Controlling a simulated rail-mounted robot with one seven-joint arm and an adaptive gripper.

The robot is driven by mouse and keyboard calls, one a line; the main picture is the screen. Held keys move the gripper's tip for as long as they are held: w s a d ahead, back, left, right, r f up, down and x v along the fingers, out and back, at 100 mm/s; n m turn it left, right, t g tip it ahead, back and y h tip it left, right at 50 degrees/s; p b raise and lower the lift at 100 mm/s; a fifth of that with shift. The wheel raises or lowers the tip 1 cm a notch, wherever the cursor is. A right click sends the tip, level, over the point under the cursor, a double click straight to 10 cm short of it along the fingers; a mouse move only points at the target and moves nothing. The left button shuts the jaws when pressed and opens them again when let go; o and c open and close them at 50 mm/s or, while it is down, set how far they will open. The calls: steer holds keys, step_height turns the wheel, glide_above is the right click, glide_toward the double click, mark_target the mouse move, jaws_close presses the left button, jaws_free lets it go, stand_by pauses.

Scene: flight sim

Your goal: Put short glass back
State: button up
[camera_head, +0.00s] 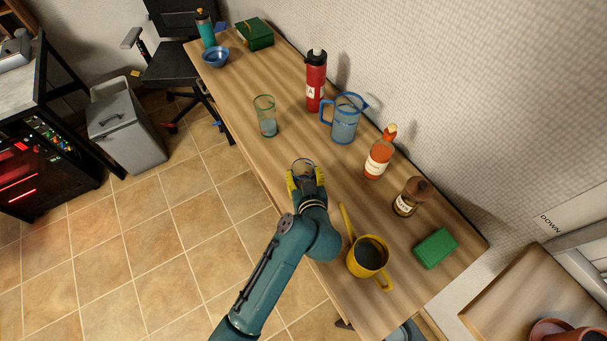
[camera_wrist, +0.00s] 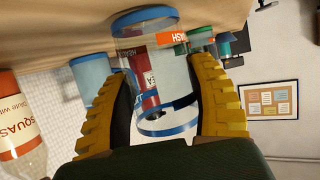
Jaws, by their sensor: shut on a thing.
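A short clear glass (camera_head: 303,164) with blue rims is between the yellow fingers of my gripper (camera_head: 305,177), over the near side of the wooden table. In the wrist view, which looks upside down, the glass (camera_wrist: 145,16) stands between the two fingers (camera_wrist: 165,85), which are shut on its sides. Other things show through its clear wall. I cannot tell whether its base touches the table. A taller clear glass with a green rim (camera_head: 264,102) stands farther back on the table, apart from my gripper.
On the wooden table (camera_head: 285,75), a red bottle (camera_head: 316,75), a blue-rimmed pitcher (camera_head: 345,125), a squash bottle (camera_head: 378,160) and a brown jar (camera_head: 409,200) line the wall side. A yellow pot (camera_head: 367,257) and green block (camera_head: 436,248) are at the near end. Room is clear beyond the green-rimmed glass.

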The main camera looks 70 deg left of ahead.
steer(key=shift+f, duration=0.15)
steer(key=o, duration=1.2)
steer(key=shift+r, duration=0.25)
steer(key=p+v, duration=0.1)
steer(key=v, duration=1.1)
